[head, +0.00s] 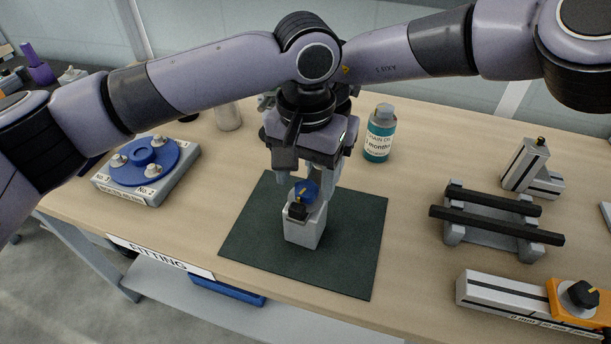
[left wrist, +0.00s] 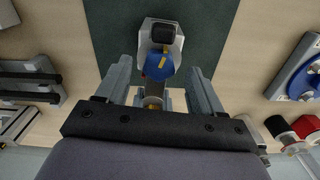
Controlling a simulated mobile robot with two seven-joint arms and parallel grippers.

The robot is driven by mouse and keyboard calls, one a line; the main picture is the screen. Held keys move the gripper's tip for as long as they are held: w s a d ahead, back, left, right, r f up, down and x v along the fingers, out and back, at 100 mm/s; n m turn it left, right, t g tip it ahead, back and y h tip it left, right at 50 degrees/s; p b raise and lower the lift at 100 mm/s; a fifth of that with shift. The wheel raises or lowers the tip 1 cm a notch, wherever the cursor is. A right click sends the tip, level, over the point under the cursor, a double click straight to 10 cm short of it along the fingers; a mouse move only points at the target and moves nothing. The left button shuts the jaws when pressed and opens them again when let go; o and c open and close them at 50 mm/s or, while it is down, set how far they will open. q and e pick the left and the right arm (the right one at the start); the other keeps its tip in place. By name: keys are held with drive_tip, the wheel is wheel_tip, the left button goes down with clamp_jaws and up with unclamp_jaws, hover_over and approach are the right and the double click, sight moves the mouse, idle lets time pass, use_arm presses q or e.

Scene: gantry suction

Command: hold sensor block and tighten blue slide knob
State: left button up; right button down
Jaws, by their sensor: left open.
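The sensor block (head: 304,228) is a light grey upright block on the dark green mat. It has a black part on top, and a blue knob (head: 307,190) with a yellow mark sits just behind that. My left gripper (head: 309,180) points down over the block, open. In the left wrist view, the blue knob (left wrist: 159,68) shows between the tips of my open left gripper (left wrist: 160,74), with a gap on each side. The block (left wrist: 174,50) lies just past it. My right arm comes in behind the left one; its gripper is hidden.
The green mat (head: 250,240) is otherwise bare. A round blue fixture (head: 165,190) stands at left, a teal bottle (head: 380,135) behind. At right are a grey cradle with black bars (head: 495,215), an L-shaped bracket (head: 530,170) and a rail with an orange slider (head: 570,297).

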use_arm(q)
drive_tip(key=shift+f, duration=0.5)
drive_tip(key=c, duration=1.1)
drive_tip(key=shift+o, duration=0.2)
drive_tip(key=m, duration=0.5)
drive_tip(key=shift+m, duration=0.3)
drive_tip(key=o, duration=1.1)
drive_tip(key=shift+c, duration=0.2)
